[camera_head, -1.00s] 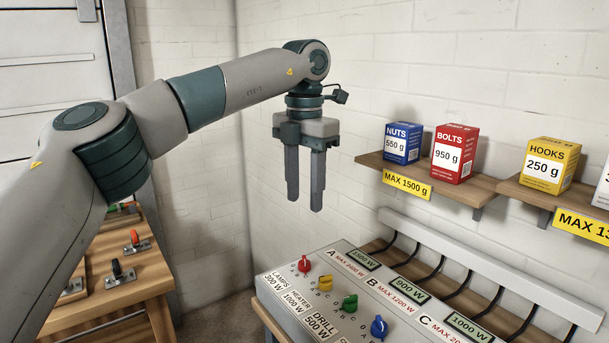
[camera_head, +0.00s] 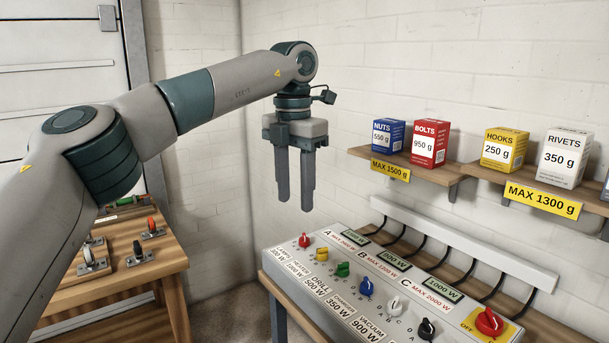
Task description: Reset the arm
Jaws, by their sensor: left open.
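My left arm (camera_head: 215,95) comes in from the left and reaches across to the middle of the view. My left gripper (camera_head: 295,205) hangs from it, pointing straight down, with its two fingers apart and nothing between them. It is in the air in front of the white brick wall, above and behind the left end of the switch panel (camera_head: 325,262), and appears clear of it. My right gripper is not in view.
The panel carries several coloured knobs, including a red one (camera_head: 488,322) on a yellow plate. Shelves at right hold boxes of nuts (camera_head: 388,136), bolts (camera_head: 430,143), hooks (camera_head: 503,150) and rivets (camera_head: 565,158). A wooden bench (camera_head: 165,263) with toggle clamps stands at left.

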